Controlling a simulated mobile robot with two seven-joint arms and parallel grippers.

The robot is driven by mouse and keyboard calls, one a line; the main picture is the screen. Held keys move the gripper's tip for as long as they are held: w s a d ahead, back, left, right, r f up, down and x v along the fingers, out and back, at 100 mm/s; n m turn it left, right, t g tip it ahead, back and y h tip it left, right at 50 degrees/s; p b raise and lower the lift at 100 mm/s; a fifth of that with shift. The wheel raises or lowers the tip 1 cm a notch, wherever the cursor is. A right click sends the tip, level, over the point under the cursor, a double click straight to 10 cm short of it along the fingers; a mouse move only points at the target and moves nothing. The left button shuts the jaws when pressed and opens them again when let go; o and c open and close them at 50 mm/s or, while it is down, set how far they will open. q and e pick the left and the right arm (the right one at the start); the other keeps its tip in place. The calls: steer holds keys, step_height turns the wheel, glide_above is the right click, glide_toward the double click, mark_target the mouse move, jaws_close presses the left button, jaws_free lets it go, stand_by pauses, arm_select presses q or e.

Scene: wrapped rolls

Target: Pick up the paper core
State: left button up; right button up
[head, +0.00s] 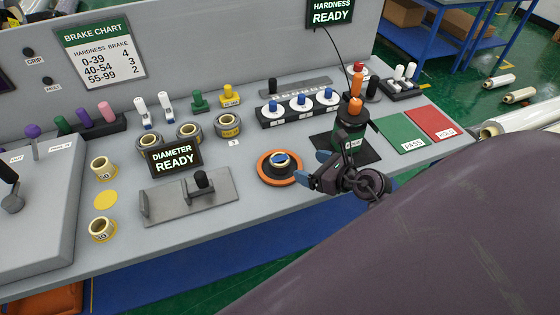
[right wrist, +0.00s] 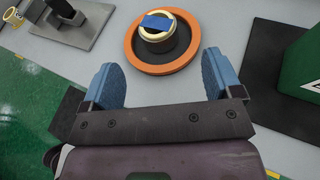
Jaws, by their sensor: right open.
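A small cream paper core with a blue patch on top (head: 281,159) sits on a dark hub inside an orange ring (head: 296,178) on the bench. The right wrist view shows the core's cream rim and blue patch (right wrist: 157,23) at the top centre, with the orange ring (right wrist: 136,62) around the hub. My right gripper (head: 319,170) is just right of the ring in the head view. Its two blue fingers are apart with nothing between them, pointing toward the ring. Two other cream cores (head: 103,166) (head: 102,229) stand at the bench's left. My left gripper is not in view.
A diameter gauge (head: 190,194) with a sign (head: 174,158) stands left of the ring. A green hardness tester (head: 350,135) stands behind my right gripper. Green and red pads (head: 403,133) lie to the right.

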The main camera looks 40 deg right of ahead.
steer(key=shift+w+d+f, duration=0.1)
steer(key=shift+f, duration=0.15)
glide_toward(275, 157)
steer(key=shift+w+f+n, duration=0.3)
steer(key=shift+w+f, duration=0.1)
steer(key=shift+w, duration=0.4)
steer(key=shift+a+x, duration=0.15)
steer(key=shift+x, duration=1.2)
steer(key=shift+a+x, duration=0.15)
steer(key=shift+x, duration=1.25)
steer(key=shift+r, duration=0.1)
steer(key=c, duration=1)
